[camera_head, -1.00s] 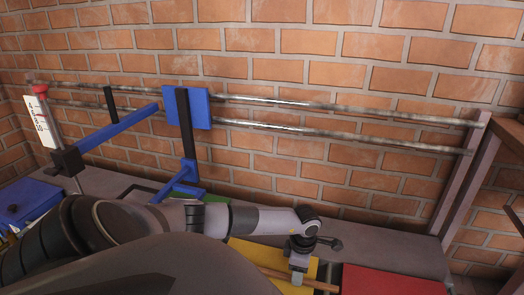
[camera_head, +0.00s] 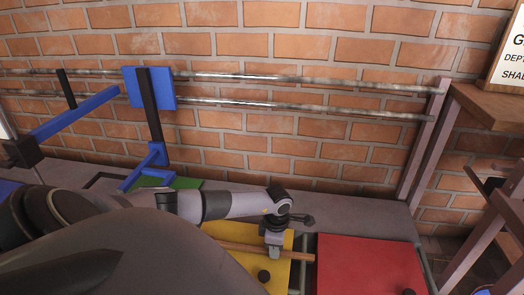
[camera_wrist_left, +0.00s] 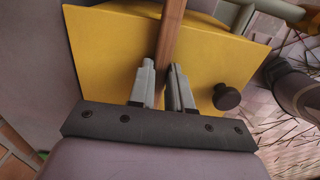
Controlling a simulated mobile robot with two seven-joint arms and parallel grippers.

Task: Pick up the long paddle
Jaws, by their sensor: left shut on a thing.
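The long paddle shows as a thin wooden shaft (camera_head: 300,256) that crosses above the yellow panel (camera_head: 281,278) in the head view. My left gripper (camera_head: 274,250) is shut on the shaft from above. In the left wrist view the shaft (camera_wrist_left: 173,35) runs between the two fingertips of the left gripper (camera_wrist_left: 164,66), over the yellow panel (camera_wrist_left: 110,50). The paddle's left part is hidden behind my arm in the head view. I cannot tell whether the shaft touches the panel. My right gripper is not in view.
A red panel (camera_head: 365,265) lies right of the yellow one, and a green piece (camera_head: 187,183) lies behind my arm. A blue and black frame (camera_head: 150,90) stands at the left. Metal rails (camera_head: 300,82) run along the brick wall. A wooden shelf (camera_head: 490,103) is at the right.

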